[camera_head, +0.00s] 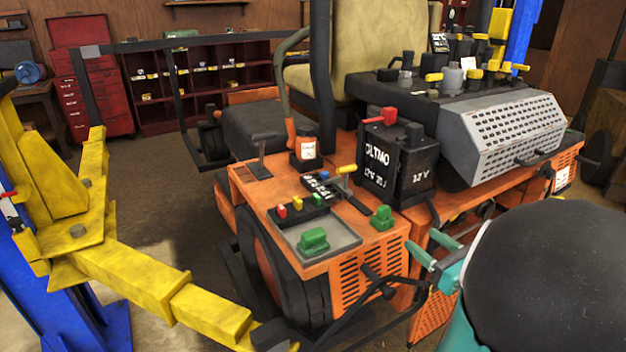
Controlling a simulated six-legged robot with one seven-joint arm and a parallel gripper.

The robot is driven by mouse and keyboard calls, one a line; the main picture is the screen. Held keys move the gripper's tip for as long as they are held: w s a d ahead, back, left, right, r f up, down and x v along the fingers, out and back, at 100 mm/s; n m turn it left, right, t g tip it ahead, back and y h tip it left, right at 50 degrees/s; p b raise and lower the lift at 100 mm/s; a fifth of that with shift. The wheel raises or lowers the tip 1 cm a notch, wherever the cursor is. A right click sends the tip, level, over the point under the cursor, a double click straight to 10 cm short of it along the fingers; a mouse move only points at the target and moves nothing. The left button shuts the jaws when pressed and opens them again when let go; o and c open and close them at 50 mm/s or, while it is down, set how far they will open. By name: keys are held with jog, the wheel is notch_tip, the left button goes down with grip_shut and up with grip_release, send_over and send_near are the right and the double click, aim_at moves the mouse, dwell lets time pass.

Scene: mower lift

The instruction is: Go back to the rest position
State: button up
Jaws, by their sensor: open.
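My gripper (421,240) is at the lower right, at the end of my teal arm. Its two teal fingers are apart, with nothing visible between them. The fingertips point left toward the side of the orange mower (390,250). They are just right of a green block (381,217) on the mower's corner; I cannot tell whether they touch anything. A large dark rounded part of my arm hides what lies behind the gripper.
A black 12 V battery (398,170) stands on the mower. A grey tray (338,252) holding another green block (313,240) lies in front. A yellow lift arm (150,280) crosses the lower left. A red tool cabinet (85,85) stands behind. Floor shows between lift and mower.

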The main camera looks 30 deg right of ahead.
jog(key=w+a+f+n+g+y, duration=0.2)
jog(key=a+n+g+y, duration=0.75)
jog(key=a+n, duration=1.2)
jog(key=s+a+r+n+g+h, duration=0.3)
jog(key=a+n+h, duration=0.7)
jog(key=n, duration=0.4)
jog(key=shift+s, duration=0.9)
